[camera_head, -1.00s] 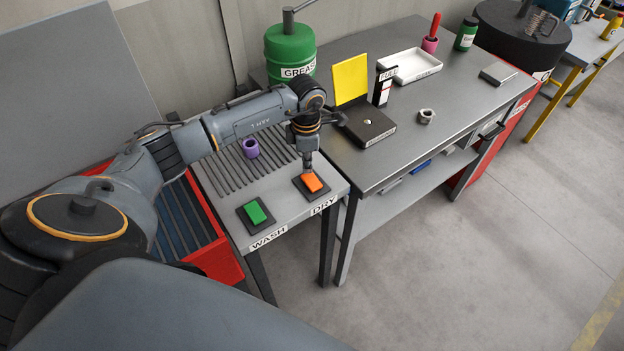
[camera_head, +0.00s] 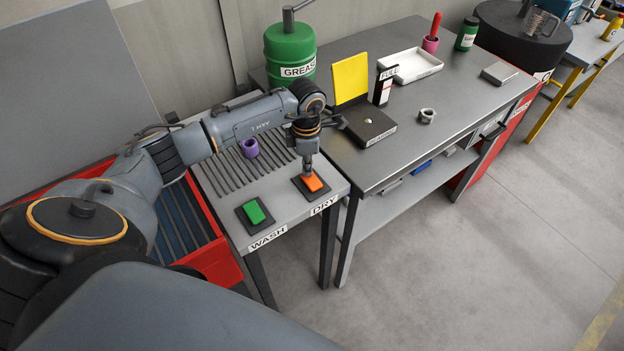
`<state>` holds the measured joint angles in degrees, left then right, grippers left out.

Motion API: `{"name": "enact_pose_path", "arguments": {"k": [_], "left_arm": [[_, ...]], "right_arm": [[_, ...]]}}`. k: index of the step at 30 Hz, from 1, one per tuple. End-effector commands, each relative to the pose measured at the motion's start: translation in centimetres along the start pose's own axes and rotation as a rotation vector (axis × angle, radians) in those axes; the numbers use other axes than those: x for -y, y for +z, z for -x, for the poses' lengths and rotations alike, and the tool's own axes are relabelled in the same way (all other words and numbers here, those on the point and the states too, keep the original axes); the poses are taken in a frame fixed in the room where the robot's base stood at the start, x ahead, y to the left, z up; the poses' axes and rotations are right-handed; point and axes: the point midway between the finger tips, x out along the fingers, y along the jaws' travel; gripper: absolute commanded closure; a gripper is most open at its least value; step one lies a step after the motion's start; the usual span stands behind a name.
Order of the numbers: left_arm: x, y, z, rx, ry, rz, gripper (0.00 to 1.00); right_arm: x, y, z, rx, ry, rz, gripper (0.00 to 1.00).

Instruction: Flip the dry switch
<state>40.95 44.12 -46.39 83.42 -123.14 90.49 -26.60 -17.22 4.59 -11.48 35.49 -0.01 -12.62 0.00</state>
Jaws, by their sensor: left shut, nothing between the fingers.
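The dry switch (camera_head: 315,184) is an orange rocker on a dark plate, above the DRY label (camera_head: 324,204) at the right front corner of the small grey table. My left gripper (camera_head: 308,172) is shut and points straight down, its tip at the back edge of the orange rocker. It looks to be touching the rocker, but the exact contact is too small to tell. The green wash switch (camera_head: 255,211) sits to the left, above the WASH label (camera_head: 268,238). My right gripper does not show.
A purple ring-like cup (camera_head: 250,147) stands on the ribbed part of the small table. A red bin (camera_head: 215,262) is at left. The workbench (camera_head: 450,100) at right holds a black box with a raised yellow lid (camera_head: 350,80), a nut and a white tray.

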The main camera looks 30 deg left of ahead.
Motion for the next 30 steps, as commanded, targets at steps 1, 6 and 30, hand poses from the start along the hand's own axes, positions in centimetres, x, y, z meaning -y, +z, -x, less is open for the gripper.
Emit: {"name": "enact_pose_path", "arguments": {"k": [1, 6, 30], "left_arm": [[0.0, 0.0, -0.1, 0.0, 0.0, 0.0, 1.0], [0.0, 0.0, -0.4, 0.0, 0.0, 0.0, 1.0], [0.0, 0.0, 3.6, 0.0, 0.0, -0.001, 1.0]], "right_arm": [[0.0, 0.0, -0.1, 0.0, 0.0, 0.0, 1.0], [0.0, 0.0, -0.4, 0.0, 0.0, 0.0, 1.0], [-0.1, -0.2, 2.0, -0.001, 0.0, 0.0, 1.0]]}}
